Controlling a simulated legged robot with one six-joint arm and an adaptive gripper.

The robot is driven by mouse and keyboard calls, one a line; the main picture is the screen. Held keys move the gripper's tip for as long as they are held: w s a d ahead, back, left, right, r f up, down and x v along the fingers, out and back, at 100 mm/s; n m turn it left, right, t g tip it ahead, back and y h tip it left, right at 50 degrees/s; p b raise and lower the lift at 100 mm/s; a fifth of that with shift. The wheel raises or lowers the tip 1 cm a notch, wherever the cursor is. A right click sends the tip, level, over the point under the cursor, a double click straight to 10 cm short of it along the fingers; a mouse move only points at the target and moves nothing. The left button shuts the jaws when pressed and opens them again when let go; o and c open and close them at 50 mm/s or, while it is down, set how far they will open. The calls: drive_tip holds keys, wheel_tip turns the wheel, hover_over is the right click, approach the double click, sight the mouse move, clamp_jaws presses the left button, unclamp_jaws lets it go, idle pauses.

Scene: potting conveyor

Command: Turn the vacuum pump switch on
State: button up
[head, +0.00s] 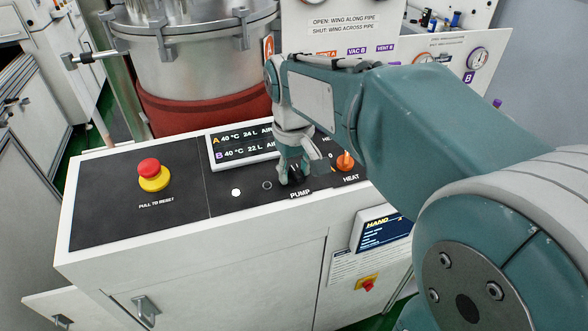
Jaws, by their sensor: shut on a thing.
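A black control panel (228,200) tops the white cabinet in the head view. My gripper (292,178) points down onto this panel, just above the "PUMP" label (300,193). Its fingers are closed around the pump switch, which they almost fully hide. The switch's position cannot be told from this view.
An orange heat knob (345,161) sits just right of my gripper. A red and yellow stop button (152,174) stands at the left. A tilted display (243,147) is behind the panel, with a steel vessel (200,50) beyond. A red-yellow switch (367,284) is on the cabinet front.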

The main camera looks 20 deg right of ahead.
drive_tip(key=m, duration=0.4)
drive_tip(key=shift+f+m+y, duration=0.1)
drive_tip(key=shift+m+y, duration=0.2)
drive_tip(key=shift+s+d+m, duration=0.1)
drive_tip(key=shift+m, duration=1.5)
drive_tip(key=shift+y, duration=0.3)
drive_tip(key=o, duration=1.2)
drive_tip(key=shift+c, duration=0.2)
wheel_tip(320, 180, up, 12)
drive_tip(key=shift+s+d, duration=0.15)
drive_tip(key=shift+d, duration=0.15)
